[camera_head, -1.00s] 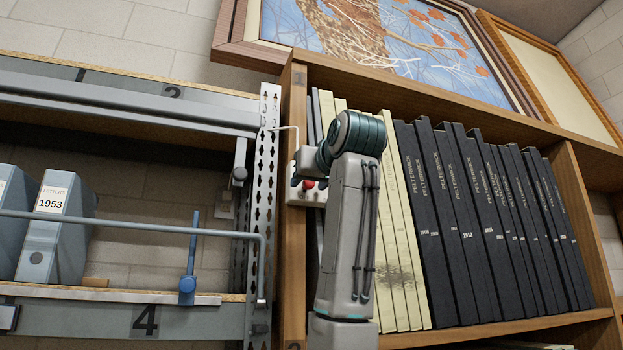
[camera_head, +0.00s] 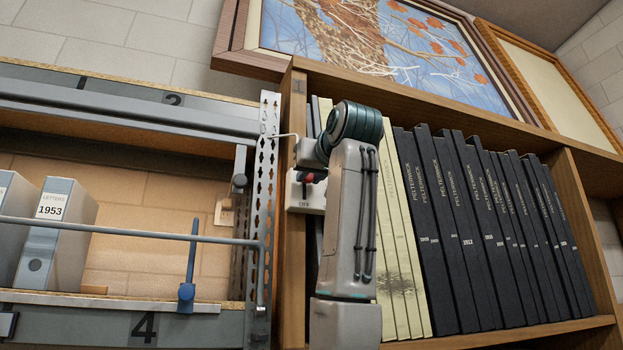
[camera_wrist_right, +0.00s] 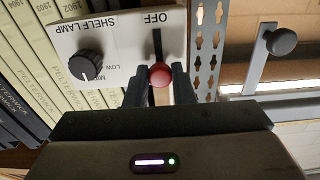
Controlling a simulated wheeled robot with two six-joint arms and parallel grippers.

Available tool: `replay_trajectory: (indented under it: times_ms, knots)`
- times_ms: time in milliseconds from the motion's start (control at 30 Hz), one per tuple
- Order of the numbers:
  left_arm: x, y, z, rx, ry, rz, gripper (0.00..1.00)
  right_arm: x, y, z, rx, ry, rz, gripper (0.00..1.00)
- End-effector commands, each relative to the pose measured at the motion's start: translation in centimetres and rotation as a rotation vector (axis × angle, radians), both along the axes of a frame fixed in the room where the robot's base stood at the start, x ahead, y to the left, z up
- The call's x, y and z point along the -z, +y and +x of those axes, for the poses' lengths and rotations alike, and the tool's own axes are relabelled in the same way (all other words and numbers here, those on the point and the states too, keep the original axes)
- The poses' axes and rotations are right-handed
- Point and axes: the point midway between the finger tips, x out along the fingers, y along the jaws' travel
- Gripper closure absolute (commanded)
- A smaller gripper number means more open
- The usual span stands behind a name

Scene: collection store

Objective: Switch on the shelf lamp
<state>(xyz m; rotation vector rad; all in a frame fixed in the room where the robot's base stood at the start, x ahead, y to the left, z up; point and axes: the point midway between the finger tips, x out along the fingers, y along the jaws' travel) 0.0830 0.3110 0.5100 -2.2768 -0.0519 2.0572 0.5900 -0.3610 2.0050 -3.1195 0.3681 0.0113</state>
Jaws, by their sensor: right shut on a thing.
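The shelf lamp's switch panel (camera_wrist_right: 120,50) is a white box with a slot, a red-knobbed lever and a black dial (camera_wrist_right: 85,66); its lettering is upside down in the wrist view. The red knob (camera_wrist_right: 160,75) sits at the slot end away from the word OFF. My right gripper (camera_wrist_right: 159,82) is shut on the red knob, one finger at each side. In the head view the panel (camera_head: 300,194) is fixed at the wooden bookcase's left post, and the knob (camera_head: 307,178) shows at its upper part. My right arm hides the gripper there. My left gripper is not in view.
The left metal shelf's back wall (camera_head: 130,220) is warmly lit. Grey letter boxes (camera_head: 57,222) and a blue bookend (camera_head: 187,291) stand there behind a rail (camera_head: 130,231). Black volumes (camera_head: 470,240) fill the wooden bookcase (camera_head: 575,215) at the right. A perforated metal post (camera_head: 264,185) stands left of the panel.

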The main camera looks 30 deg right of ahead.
Motion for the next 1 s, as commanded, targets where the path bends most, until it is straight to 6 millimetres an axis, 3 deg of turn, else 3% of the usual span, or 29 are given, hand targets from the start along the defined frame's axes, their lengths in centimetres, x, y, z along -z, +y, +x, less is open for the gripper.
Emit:
replay_trajectory:
  times_ms: [67,100,200,567,1000]
  knots:
    - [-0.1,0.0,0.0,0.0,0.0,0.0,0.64,-0.5,0.0,-0.3,0.001,-0.015,-0.003,1.0]
    - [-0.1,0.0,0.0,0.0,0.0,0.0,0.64,-0.6,-0.1,-0.3,0.001,-0.016,-0.003,0.7]
    - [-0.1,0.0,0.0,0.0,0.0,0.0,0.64,-0.5,-0.1,-0.3,0.001,-0.013,-0.002,0.55]
    - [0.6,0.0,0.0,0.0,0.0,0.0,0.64,-0.1,0.1,-0.8,0.001,-0.01,-0.001,0.55]
    - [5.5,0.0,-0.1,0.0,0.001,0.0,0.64,0.1,2.0,-8.7,0.001,-0.014,-0.002,0.55]
